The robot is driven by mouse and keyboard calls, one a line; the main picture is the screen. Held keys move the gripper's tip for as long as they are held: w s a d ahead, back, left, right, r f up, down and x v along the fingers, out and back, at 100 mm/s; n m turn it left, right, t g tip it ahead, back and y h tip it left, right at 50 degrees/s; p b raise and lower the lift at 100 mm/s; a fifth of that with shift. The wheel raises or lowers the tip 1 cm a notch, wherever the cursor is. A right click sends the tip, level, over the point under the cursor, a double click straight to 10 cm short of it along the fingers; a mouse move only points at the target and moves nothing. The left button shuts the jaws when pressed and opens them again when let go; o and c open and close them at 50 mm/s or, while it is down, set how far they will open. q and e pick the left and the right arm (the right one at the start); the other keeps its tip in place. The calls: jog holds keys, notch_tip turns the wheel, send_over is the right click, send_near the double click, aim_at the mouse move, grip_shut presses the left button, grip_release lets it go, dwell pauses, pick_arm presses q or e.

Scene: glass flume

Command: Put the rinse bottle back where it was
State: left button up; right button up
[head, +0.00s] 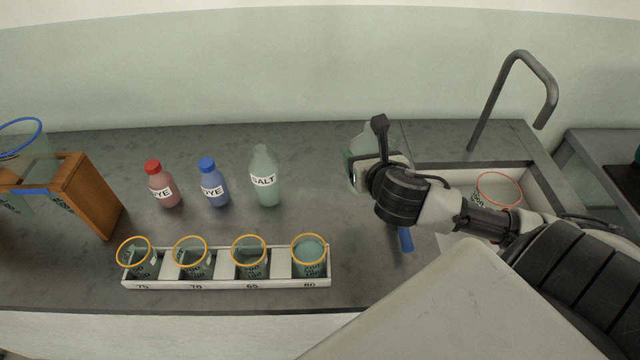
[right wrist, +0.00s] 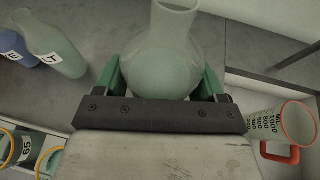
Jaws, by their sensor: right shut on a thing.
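The rinse bottle (right wrist: 162,70), a pale green rounded bottle with a narrow neck, is between the green fingers of my right gripper (right wrist: 160,82) in the right wrist view. The gripper is shut on it. In the head view the bottle (head: 368,137) shows only partly behind my right gripper (head: 357,165), over the bare counter left of the sink. Its base is hidden, so I cannot tell whether it touches the counter. My left gripper is in neither view.
A salt bottle (head: 265,180), blue dye bottle (head: 213,188) and red dye bottle (head: 162,190) stand left. A white rack (head: 225,283) of several orange-rimmed beakers is in front. A red-rimmed beaker (head: 497,190) is in the sink at right, under a tap (head: 549,90). A blue object (head: 405,239) is partly hidden.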

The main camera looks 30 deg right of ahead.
jog(key=shift+w+a+f+p, duration=0.15)
jog(key=shift+w+a+f, duration=0.65)
jog(key=shift+w+f, duration=0.85)
jog(key=shift+w+a+f+p, duration=0.15)
jog(key=shift+w+a+f, duration=0.6)
jog(key=shift+w+f, duration=0.95)
jog(key=shift+w+a+f+p, duration=0.15)
jog(key=shift+w+a+f, duration=0.65)
jog(key=shift+w+f, duration=0.85)
jog(key=shift+s+f, duration=0.2)
jog(key=o, duration=1)
jog(key=shift+c, duration=0.2)
jog(key=shift+s+r, duration=0.1)
jog(key=v, duration=1.2)
jog(key=shift+b, duration=0.3)
